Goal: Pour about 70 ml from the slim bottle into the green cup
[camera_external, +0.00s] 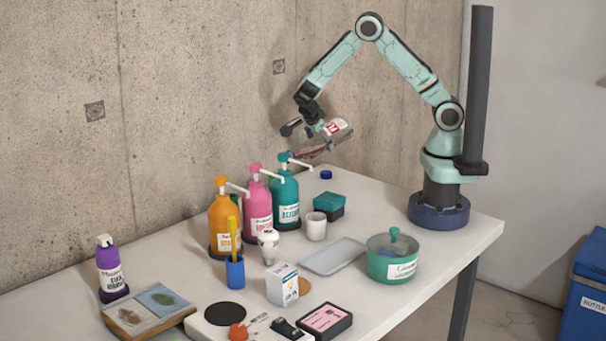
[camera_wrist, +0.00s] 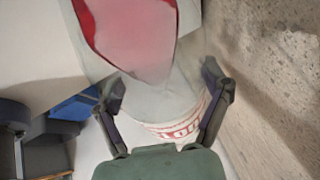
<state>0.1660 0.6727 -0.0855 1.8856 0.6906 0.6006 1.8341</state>
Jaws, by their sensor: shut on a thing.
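My gripper (camera_external: 312,137) is raised above the back of the table, near the concrete wall. It is shut on the slim bottle (camera_external: 336,127), which is tilted well away from upright. In the wrist view the bottle (camera_wrist: 165,95) is clear, with red liquid towards its far end and a white label with red letters. My gripper's two dark fingers (camera_wrist: 163,100) are on either side of it. The bottle's mouth is hard to make out. I cannot pick out a plainly green cup; a small white cup (camera_external: 316,227) stands mid-table.
Orange (camera_external: 223,222), pink (camera_external: 257,204) and teal (camera_external: 286,199) pump bottles stand near the wall, left of and below my gripper. A teal box (camera_external: 328,204), grey tray (camera_external: 333,257) and lidded teal pot (camera_external: 392,264) sit right of them. A blue cap (camera_external: 326,174) lies behind.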

